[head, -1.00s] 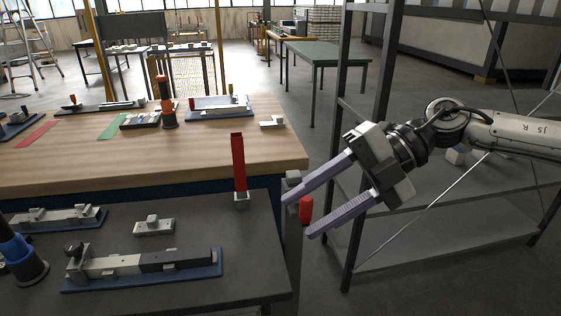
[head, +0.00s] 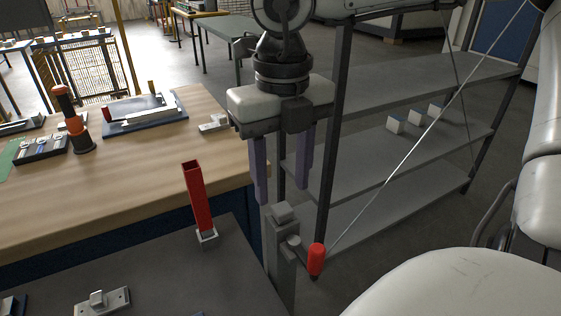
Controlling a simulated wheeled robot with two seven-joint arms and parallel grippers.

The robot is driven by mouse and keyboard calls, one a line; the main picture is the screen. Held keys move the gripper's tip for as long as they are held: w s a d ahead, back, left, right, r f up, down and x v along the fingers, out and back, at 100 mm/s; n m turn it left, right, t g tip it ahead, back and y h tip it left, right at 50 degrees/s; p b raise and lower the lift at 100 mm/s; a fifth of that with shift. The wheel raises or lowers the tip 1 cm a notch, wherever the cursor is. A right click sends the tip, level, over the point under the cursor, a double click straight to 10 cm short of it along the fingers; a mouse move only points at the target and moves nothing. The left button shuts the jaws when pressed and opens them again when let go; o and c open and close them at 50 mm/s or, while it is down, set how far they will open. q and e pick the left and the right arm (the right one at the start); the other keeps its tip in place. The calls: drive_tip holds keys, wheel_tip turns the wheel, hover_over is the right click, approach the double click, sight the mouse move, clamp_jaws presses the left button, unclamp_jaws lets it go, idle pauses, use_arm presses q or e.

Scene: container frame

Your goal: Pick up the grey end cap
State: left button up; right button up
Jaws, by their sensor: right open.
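No part is plainly marked as the grey end cap. A light grey stepped block (head: 213,123) lies on the wooden table near its right edge. A grey block with a raised knob (head: 102,300) lies on the dark table at the bottom left. I cannot tell which of them is the cap. My right gripper (head: 283,178) points down, open, its two purple-grey fingers apart with nothing seen between them. It is just right of the stepped block in the picture, by the wooden table's edge. My left gripper is not in view.
A red upright tube in a grey socket (head: 201,205) stands on the dark table. A grey post (head: 282,255) with a red handle (head: 316,259) is below my gripper. A metal shelf (head: 345,165) with small pale blocks (head: 415,117) stands right. An orange-black tool (head: 76,125) stands on the wooden table.

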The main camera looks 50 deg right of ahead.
sight(283, 208)
wheel_tip(283, 208, down, 5)
drive_tip(key=shift+d+r+p, duration=0.1)
drive_tip(key=shift+r+p, duration=0.1)
drive_tip(key=shift+p, duration=0.25)
drive_tip(key=shift+f, duration=0.35)
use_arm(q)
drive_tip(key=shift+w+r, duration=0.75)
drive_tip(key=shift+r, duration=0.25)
use_arm(e)
drive_tip(key=shift+c, duration=0.4)
drive_tip(key=c, duration=1)
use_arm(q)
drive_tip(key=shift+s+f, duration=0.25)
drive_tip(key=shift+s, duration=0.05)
